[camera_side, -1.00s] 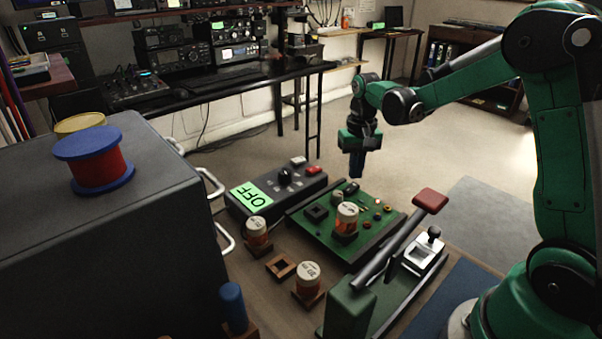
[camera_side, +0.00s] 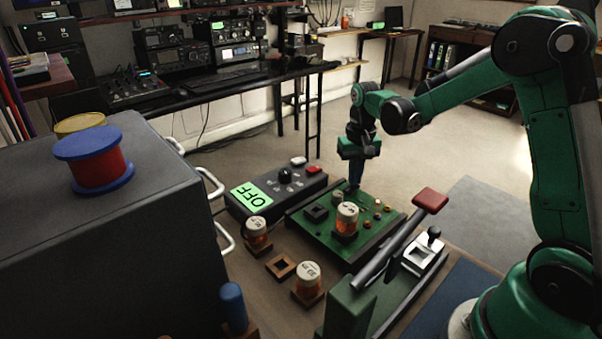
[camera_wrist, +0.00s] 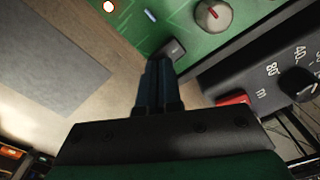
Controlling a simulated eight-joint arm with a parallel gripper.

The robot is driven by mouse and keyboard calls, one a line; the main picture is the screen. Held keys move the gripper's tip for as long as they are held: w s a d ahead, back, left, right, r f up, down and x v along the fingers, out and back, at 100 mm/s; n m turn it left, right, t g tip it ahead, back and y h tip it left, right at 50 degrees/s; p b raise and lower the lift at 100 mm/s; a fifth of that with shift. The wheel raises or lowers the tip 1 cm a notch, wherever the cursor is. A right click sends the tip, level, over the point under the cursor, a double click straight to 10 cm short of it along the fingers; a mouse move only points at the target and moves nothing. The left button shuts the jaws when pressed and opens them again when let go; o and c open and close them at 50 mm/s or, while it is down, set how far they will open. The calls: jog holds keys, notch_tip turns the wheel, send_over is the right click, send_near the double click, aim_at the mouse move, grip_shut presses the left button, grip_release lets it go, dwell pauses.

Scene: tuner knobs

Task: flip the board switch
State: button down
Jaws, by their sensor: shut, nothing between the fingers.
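The green board (camera_side: 313,225) lies on the table, with parts and a tube mounted on it. In the wrist view the board (camera_wrist: 185,12) fills the top, and a small dark block that looks like the switch (camera_wrist: 175,48) sits near its edge. My gripper (camera_side: 355,186) is shut and empty, pointing down at the board's far edge. In the wrist view its fingertips (camera_wrist: 160,62) are right beside the dark block; I cannot tell whether they touch. The switch's lever position is hidden by the fingers.
A black control box (camera_side: 283,193) with a green panel reading OFF (camera_side: 251,196) stands left of the board. A red-handled lever (camera_side: 430,201) rises at the front right. Tubes (camera_side: 308,281) and a large dark cabinet (camera_side: 120,235) stand at the left front.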

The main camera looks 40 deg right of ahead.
jog(key=shift+f, duration=0.25)
jog(key=shift+r, duration=3.5)
jog(key=s+a+r+n+t, duration=0.1)
jog(key=s+a+n+t, duration=0.1)
jog(key=a, duration=0.1)
jog(key=s+a+r+n+t, duration=0.1)
jog(key=s+a+t, duration=0.1)
jog(key=s+a, duration=0.1)
jog(key=s+a+r+n+t, duration=0.1)
jog(key=s+a+n+t, duration=0.1)
jog(key=a, duration=0.3)
jog(key=shift+s+a+n+t, duration=0.25)
jog(key=shift+s+n+t, duration=0.05)
jog(key=shift+s, duration=0.35)
jog(key=shift+s+a+f+t, duration=0.2)
jog(key=shift+s+a+t, duration=0.05)
jog(key=shift+t, duration=0.05)
